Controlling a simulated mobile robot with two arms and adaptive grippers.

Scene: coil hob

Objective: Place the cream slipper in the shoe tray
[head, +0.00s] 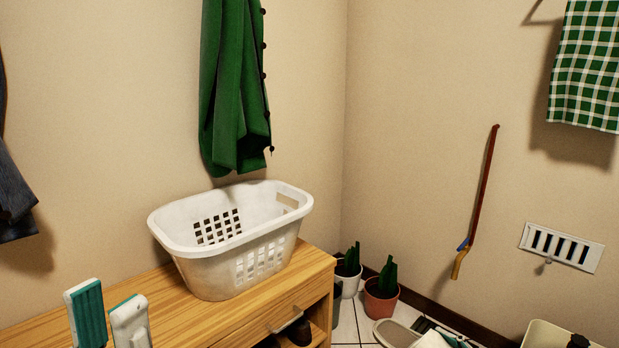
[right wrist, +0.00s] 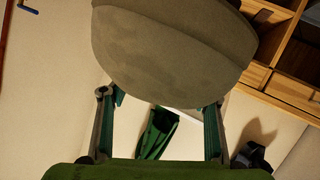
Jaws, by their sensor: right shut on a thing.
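The cream slipper (head: 394,333) shows at the bottom edge of the head view, a greyish-cream rounded shape, partly cut off. In the right wrist view the slipper (right wrist: 172,50) fills the upper middle, large and close. My right gripper (right wrist: 163,108) is shut on it, with a finger on each side. My left gripper (head: 108,312) is at the lower left of the head view, in front of the wooden bench, with its fingers apart and nothing between them. I cannot make out the shoe tray for certain.
A white laundry basket (head: 215,270) stands on the wooden bench (head: 180,312). Potted cacti (head: 381,297) stand on the tiled floor in the corner. A cream-rimmed container (head: 545,335) with something dark shows at the lower right. A green coat (head: 235,90) hangs above the basket.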

